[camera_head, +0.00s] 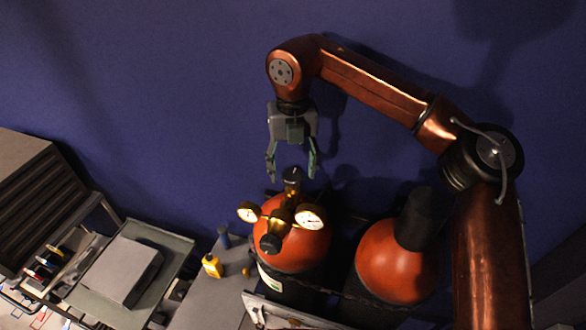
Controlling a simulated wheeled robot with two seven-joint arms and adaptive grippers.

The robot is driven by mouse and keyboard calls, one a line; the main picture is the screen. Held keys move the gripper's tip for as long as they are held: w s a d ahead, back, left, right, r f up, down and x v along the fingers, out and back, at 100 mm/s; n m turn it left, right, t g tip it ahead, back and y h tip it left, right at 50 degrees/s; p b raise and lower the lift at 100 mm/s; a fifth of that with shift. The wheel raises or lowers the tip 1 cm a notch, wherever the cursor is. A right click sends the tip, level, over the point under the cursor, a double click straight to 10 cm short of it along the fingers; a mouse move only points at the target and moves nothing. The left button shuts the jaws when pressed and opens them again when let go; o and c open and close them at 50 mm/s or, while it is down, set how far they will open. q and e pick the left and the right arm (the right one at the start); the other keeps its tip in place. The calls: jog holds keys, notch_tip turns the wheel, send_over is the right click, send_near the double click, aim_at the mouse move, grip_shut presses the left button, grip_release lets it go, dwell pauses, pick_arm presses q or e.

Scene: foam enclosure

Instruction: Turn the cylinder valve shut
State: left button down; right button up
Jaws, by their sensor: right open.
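The left gas cylinder (304,243) has an orange-red shoulder and a dark body. It carries a brass regulator (281,220) with two round white gauges. A black valve knob (292,178) stands at the top of the fitting. My right gripper (292,166) points down from its copper-coloured arm, with its fingers apart and empty. In the picture, its fingertips are on either side of the knob's upper end; whether they touch it I cannot tell. My left gripper does not show.
A second orange-red cylinder (397,262) with a dark cap (420,222) stands to the right. A chain (380,302) runs across both. A blue wall is behind.

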aim_at(293, 175)
notch_tip(293, 175, up, 12)
dwell(0.6)
